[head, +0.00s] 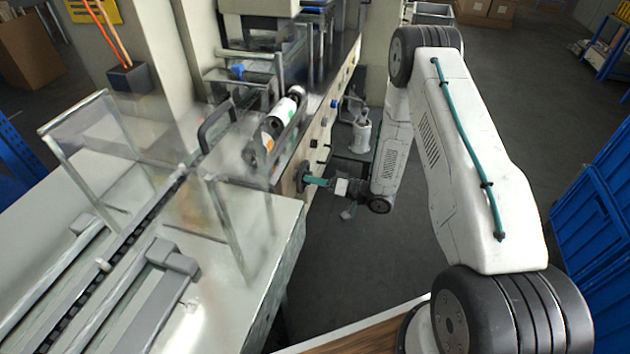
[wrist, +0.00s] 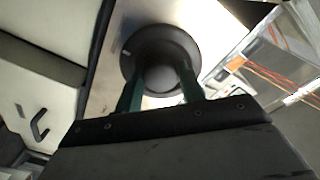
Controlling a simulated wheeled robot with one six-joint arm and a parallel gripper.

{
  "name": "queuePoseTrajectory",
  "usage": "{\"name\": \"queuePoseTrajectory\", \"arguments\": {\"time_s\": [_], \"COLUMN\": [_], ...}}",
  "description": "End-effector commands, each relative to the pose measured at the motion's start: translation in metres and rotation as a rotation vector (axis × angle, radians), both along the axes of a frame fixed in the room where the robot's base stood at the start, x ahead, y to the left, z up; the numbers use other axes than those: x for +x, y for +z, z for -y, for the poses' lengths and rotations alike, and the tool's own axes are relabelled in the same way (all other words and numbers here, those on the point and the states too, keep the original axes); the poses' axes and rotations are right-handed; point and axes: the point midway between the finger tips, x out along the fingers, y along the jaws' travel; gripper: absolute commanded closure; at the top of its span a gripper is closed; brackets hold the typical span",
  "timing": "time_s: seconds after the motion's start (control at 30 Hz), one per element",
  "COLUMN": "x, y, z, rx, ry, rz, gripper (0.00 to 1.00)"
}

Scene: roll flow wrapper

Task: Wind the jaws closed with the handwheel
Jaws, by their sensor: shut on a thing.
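The handwheel (head: 302,176) is a dark round wheel on the side panel of the wrapping machine, seen nearly edge-on in the head view. In the wrist view the handwheel (wrist: 158,52) shows face-on as a black disc with a paler round middle. My gripper (head: 314,181) reaches it from the right with green fingers. In the wrist view the two green fingers of my gripper (wrist: 163,88) stand on either side of the wheel's central part, shut on it. The contact itself is partly hidden by the fingers. The machine's jaws cannot be made out clearly.
The wrapper's conveyor bed (head: 110,255) runs along the left under clear guards. Rolls (head: 280,112) sit near a black handle (head: 213,127). A white canister (head: 361,133) stands beyond my wrist. Blue crates (head: 595,210) are at the right.

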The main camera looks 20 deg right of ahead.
Motion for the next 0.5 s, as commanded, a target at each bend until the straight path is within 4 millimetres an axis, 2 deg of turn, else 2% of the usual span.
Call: {"name": "queuePoseTrajectory", "arguments": {"time_s": [0.27,0.3,0.33,0.5], "x": [0.0004,0.0004,0.0003,0.0002], "y": [-0.0005,-0.0005,-0.0005,-0.0002], "z": [0.0012,0.0012,0.001,-0.0002], "rx": [-0.001,-0.001,-0.001,-0.001], "ry": [-0.004,-0.004,-0.003,-0.001], "rz": [-0.002,-0.002,-0.002,0.0], "gripper": [0.84,0.5,0.42,0.39]}}
